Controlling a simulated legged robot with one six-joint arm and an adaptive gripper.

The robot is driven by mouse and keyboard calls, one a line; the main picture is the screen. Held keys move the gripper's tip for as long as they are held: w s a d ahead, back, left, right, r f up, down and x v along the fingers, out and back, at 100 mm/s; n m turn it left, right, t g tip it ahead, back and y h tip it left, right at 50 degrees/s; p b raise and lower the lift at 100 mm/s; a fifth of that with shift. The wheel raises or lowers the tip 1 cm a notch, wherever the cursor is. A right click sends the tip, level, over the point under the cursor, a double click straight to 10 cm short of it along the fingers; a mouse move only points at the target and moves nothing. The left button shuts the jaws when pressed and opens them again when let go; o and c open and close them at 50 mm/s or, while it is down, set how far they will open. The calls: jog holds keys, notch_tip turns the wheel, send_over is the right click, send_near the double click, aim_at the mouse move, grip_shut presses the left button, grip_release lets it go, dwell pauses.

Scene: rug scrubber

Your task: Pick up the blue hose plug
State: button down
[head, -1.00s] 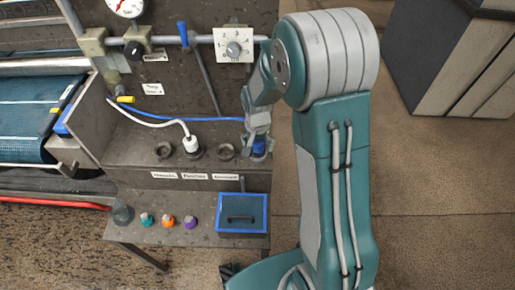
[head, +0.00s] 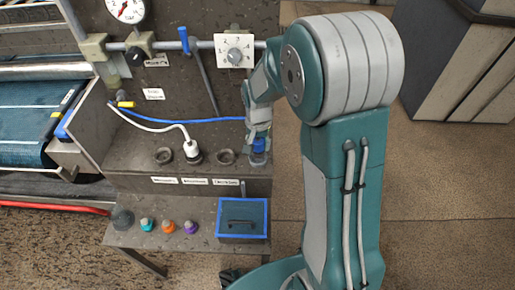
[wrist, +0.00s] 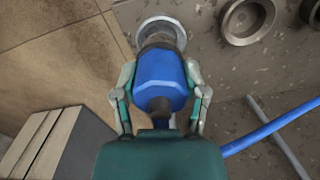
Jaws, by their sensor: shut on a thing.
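The blue hose plug (head: 258,146) is at the right end of the row of sockets on the machine's ledge. It also shows large in the wrist view (wrist: 160,78), with its dark end at a pale metal ring (wrist: 160,28). My gripper (head: 259,133) is over the plug from above. In the wrist view its two fingers (wrist: 161,88) are closed on opposite sides of the blue body. I cannot tell whether the plug's end is still seated in the ring. The blue hose (head: 190,120) runs left from the plug.
A white plug (head: 192,150) with a white hose stands in a socket to the left, between empty sockets (head: 226,157). A blue-rimmed box (head: 241,238) and several coloured knobs (head: 191,227) are on the lower shelf. A dial plate (head: 234,51) and pipe are above. A grey cabinet (head: 460,70) stands right.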

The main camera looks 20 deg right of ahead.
aim_at(263, 146)
jog(key=s+r, duration=0.9)
jog(key=s, duration=0.4)
jog(key=shift+s+a, duration=0.35)
